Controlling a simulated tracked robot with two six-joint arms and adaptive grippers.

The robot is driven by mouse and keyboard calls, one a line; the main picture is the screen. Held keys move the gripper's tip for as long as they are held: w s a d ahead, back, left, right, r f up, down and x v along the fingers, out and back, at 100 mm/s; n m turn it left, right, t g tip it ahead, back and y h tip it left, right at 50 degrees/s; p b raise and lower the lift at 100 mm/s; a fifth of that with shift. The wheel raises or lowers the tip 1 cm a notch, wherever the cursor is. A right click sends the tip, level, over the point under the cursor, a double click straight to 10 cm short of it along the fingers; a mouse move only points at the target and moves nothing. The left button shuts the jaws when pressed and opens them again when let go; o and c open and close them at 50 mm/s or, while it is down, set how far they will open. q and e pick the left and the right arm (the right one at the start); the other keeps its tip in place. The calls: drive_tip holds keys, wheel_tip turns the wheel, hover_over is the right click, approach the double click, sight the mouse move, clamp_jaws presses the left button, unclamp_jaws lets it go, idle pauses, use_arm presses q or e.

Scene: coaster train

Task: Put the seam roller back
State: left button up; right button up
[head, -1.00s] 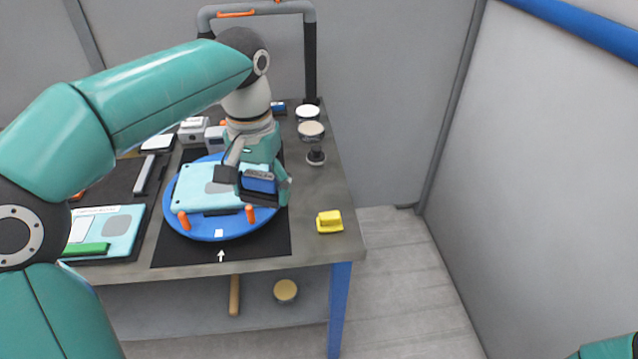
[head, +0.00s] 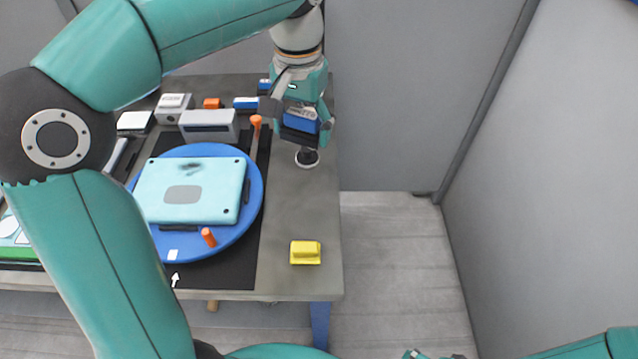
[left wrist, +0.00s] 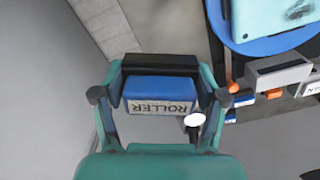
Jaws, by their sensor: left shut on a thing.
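The seam roller, a blue block with a black part, is held in my left gripper (head: 306,124). In the left wrist view the roller (left wrist: 160,92) sits between the two fingers of my left gripper (left wrist: 158,80), and its label reads ROLLER. The fingers are shut on it. In the head view it is above the back right of the workbench (head: 300,215), close over a small black knobbed thing with a pale round base (head: 307,160). I cannot tell whether the two touch. My right gripper is not clearly in view; only teal arm parts show at bottom right.
A blue turntable (head: 254,205) carries a light teal tablet-like case (head: 210,178). A yellow block (head: 305,252) lies near the front right edge. Grey boxes (head: 208,125) and blue items (head: 246,103) stand at the back. The bench between turntable and yellow block is clear.

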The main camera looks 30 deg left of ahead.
use_arm(q)
drive_tip(key=shift+w+a+f, duration=0.1)
drive_tip(key=shift+w+f, duration=0.05)
drive_tip(key=shift+f, duration=0.2)
hover_over(306, 205)
wheel_tip(306, 205, down, 14)
drive_tip(key=shift+w+a+f, duration=0.1)
drive_tip(key=shift+f, duration=2.55)
